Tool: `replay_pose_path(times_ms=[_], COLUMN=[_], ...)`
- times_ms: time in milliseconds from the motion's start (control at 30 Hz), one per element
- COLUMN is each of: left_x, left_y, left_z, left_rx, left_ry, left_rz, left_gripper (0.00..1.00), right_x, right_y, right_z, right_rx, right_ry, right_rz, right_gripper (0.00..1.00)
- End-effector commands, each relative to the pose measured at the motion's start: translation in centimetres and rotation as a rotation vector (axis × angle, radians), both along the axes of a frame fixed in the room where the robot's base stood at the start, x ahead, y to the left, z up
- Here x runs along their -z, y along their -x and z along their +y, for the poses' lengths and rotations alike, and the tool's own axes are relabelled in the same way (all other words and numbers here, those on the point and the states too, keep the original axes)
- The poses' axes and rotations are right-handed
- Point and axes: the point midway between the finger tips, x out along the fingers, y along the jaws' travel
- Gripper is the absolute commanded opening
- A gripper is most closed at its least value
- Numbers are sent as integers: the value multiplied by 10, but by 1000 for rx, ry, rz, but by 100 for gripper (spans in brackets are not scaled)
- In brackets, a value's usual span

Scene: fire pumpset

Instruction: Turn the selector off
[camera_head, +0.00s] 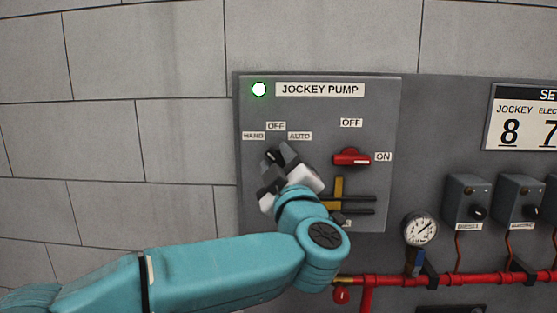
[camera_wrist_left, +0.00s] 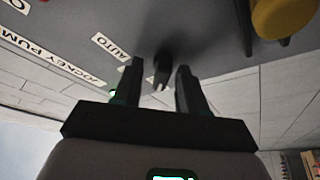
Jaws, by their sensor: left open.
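The grey jockey pump panel (camera_head: 374,110) bears a dark selector knob (camera_head: 274,156) below the HAND, OFF and AUTO labels. My left gripper (camera_head: 280,166) is at the selector and hides most of it in the head view. In the left wrist view, the open fingers of my left gripper (camera_wrist_left: 160,88) stand on either side of the selector (camera_wrist_left: 162,72). I cannot tell whether they touch it, nor which label it points to. My right gripper is not in view.
A red switch (camera_head: 351,157) with OFF and ON labels sits right of the selector, its handle towards ON. A yellow part (camera_head: 338,190) with black bars is below it. A green lamp (camera_head: 259,90) is lit. A gauge (camera_head: 421,229) and red pipe (camera_head: 400,281) lie lower right.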

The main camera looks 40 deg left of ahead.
Motion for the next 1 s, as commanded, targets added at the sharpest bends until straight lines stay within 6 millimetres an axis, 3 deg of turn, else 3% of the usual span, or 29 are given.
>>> replay_pose_path(times_ms=[133, 267, 667, 1000], left_x=[0, 0, 2, 4], left_y=[0, 1, 0, 1], left_z=[0, 0, 0, 1], left_rx=[0, -1, 1, 2], left_ry=[0, 1, -32, -210], left_rz=[-1, -1, 31, 185], left_gripper=[42, 0, 0, 0], right_x=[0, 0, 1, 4], right_y=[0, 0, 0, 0], right_z=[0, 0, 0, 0], right_rx=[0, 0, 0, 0], right_ry=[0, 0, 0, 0], right_rz=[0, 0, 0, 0], right_gripper=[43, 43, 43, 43])
